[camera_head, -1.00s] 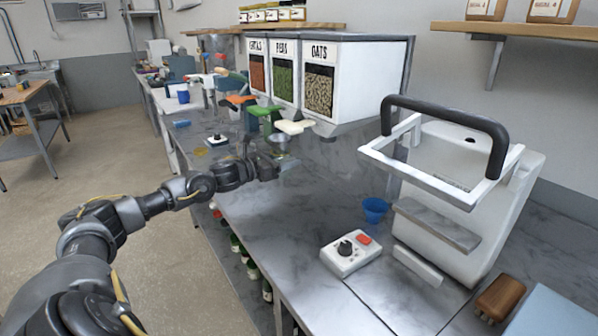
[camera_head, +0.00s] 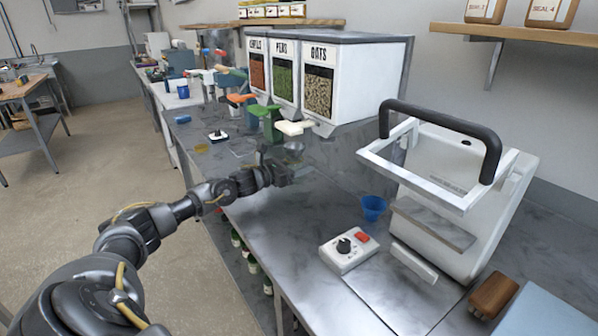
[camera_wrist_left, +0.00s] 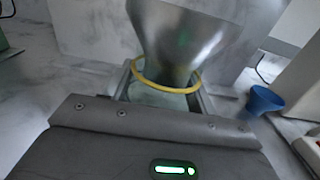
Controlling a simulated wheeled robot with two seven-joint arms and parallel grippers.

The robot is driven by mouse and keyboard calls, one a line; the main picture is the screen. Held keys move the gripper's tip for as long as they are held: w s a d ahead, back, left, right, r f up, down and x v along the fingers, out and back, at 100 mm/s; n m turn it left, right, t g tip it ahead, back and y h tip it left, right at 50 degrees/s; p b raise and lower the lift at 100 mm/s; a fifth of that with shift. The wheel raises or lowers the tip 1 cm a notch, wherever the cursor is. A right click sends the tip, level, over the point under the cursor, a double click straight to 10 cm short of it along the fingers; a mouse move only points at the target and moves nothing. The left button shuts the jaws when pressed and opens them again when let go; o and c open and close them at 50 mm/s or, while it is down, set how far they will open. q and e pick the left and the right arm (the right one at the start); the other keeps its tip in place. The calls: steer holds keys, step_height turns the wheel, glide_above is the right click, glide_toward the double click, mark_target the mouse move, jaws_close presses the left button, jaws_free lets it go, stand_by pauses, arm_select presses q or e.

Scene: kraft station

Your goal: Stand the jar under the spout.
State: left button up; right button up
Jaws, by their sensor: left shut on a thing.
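My left gripper (camera_head: 284,174) is shut on the glass jar (camera_wrist_left: 165,101), whose mouth has a yellow ring. A silver metal funnel (camera_wrist_left: 180,35) stands in the jar's mouth in the left wrist view; the funnel (camera_head: 293,148) is small in the head view. The jar itself is hard to make out in the head view. The gripper is over the bench, just in front of and below the white spout (camera_head: 295,128) of the OATS bin (camera_head: 345,75). I cannot tell whether the jar touches the bench. My right gripper is not in view.
Green (camera_head: 266,113) and orange (camera_head: 240,98) spouts belong to the neighbouring bins. The bench front is clear between gripper and knob box.

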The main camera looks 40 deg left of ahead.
arm_select(q)
steer(key=shift+f, duration=0.75)
steer(key=shift+w+f+p, duration=0.1)
steer(key=shift+f+p, duration=0.2)
steer(key=shift+p, duration=0.15)
steer(key=shift+w+f, duration=0.1)
steer(key=shift+f, duration=0.2)
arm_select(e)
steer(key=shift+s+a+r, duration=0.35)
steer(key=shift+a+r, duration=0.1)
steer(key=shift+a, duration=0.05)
arm_select(q)
steer(key=o, duration=1.2)
steer(key=shift+f, duration=0.1)
steer(key=shift+c, duration=0.2)
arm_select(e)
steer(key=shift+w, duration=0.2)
